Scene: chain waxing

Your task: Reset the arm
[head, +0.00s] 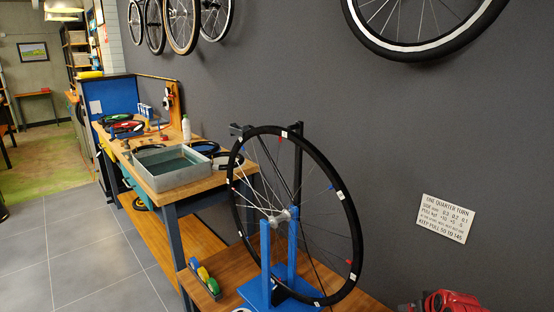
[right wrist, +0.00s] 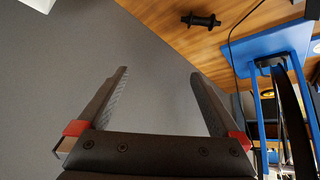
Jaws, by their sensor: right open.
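My right gripper (right wrist: 158,74) shows in the right wrist view with its two dark fingers spread apart. Nothing is between the fingers; grey wall or floor shows behind them. Neither gripper can be made out in the head view, and my left gripper is not in view. A spoked wheel (head: 352,222) with small white, red and blue rim tags stands upright in a blue truing stand (head: 266,262) on the wooden bench. The stand (right wrist: 270,45) and part of the wheel (right wrist: 290,110) show to the right of my right gripper in the wrist view, apart from it.
A small block of coloured items (head: 204,278) lies left of the stand. A black hub-like part (right wrist: 201,20) lies on the wood. A red object (head: 446,301) sits at the lower right. A grey metal tray (head: 170,185) stands on the farther bench. A sign (head: 446,217) is on the wall.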

